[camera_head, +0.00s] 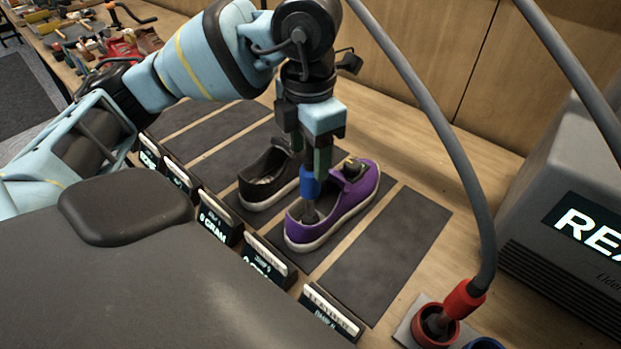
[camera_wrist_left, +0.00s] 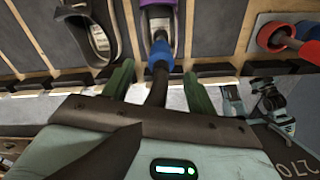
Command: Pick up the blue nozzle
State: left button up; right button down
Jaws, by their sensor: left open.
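The blue nozzle (camera_head: 309,187) has a blue collar and a dark tip that points down into the opening of the purple sneaker (camera_head: 352,198). It also shows in the left wrist view (camera_wrist_left: 160,56), with a dark stem running back toward my palm. My left gripper (camera_head: 311,163) is above the sneaker, pointing down, with its jaws apart. In the left wrist view its green fingers (camera_wrist_left: 160,80) stand on either side of the dark stem, with gaps showing. My right gripper is not seen.
A dark sneaker (camera_head: 270,178) stands left of the purple one on dark mats. Labelled cards (camera_head: 331,314) line the front. A grey hose (camera_head: 455,150) runs to a red nozzle (camera_head: 463,300) at a holder on the right. A grey machine (camera_head: 560,170) stands at the right.

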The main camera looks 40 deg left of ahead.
aim_at(310, 173)
pick_arm(q)
notch_tip(310, 173, down, 5)
jog(key=shift+w+f, duration=0.1)
jog(key=shift+d, duration=0.1)
grip_shut()
dwell(0.5)
